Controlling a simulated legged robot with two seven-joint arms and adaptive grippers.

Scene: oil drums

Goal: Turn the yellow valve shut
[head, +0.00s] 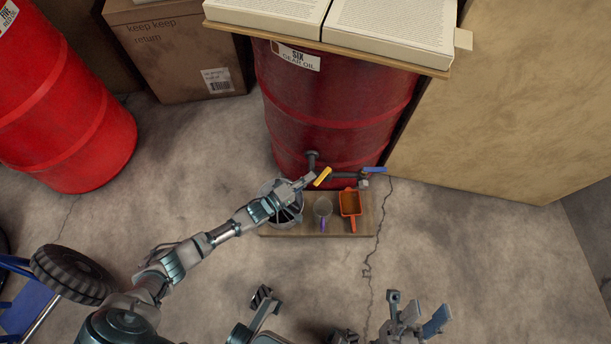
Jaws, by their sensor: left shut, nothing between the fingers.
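The yellow valve handle (322,177) sits on a grey pipe low on the front of the dark red oil drum (335,110). It points diagonally, down to the left. My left gripper (305,183) is shut and empty, its tips just left of the yellow handle. I cannot tell whether they touch it. My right gripper (416,308) is at the bottom edge, well away from the drum, with its fingers apart and nothing seen between them.
A blue valve handle (375,169) is right of the yellow one. Below, a wooden board (335,227) holds a grey pail (289,212), a clear cup (322,207) and an orange scoop (350,203). A tan panel (500,110) stands right.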

